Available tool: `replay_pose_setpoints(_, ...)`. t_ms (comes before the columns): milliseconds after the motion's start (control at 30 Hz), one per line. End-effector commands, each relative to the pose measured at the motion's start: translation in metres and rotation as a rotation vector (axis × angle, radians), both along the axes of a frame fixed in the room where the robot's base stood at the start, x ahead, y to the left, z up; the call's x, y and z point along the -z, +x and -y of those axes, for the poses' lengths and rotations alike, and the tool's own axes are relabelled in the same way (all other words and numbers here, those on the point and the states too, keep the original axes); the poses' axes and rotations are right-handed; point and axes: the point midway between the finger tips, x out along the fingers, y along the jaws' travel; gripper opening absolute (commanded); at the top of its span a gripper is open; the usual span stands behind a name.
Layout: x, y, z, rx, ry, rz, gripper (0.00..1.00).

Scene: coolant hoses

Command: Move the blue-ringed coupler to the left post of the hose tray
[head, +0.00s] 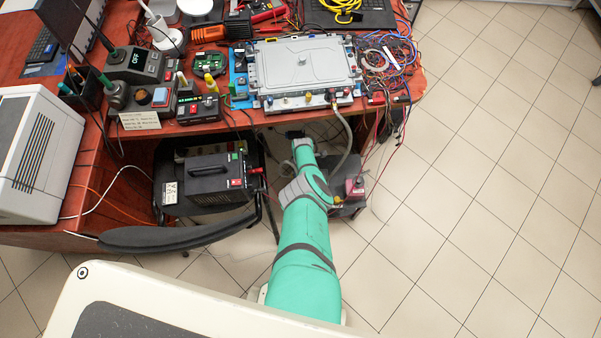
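The grey hose tray (305,62) lies near the front edge of the red-brown bench, with small fittings along its front strip. A grey hose (347,135) runs from the right part of that strip down past the bench edge. The coupler at its upper end is too small for me to make out a blue ring. The left post cannot be told apart from the other fittings. My gripper (295,134) is at the far end of my green arm, just in front of the bench edge and left of the hose. Its fingers are too small and dark to read.
A power supply box (212,180) stands on a chair left of my arm. Tangled wires (385,60) lie right of the tray. A soldering station (137,65) and small boxes (198,108) stand to its left. The tiled floor (490,190) at right is clear.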

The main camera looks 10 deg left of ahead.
Motion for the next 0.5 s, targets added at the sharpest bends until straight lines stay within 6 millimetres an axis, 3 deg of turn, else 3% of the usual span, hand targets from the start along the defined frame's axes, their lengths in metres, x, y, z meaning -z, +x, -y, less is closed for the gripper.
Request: replay_pose_setpoints(500,0.0019,-0.0022,-0.006,-0.009,0.0,0.0,0.0)
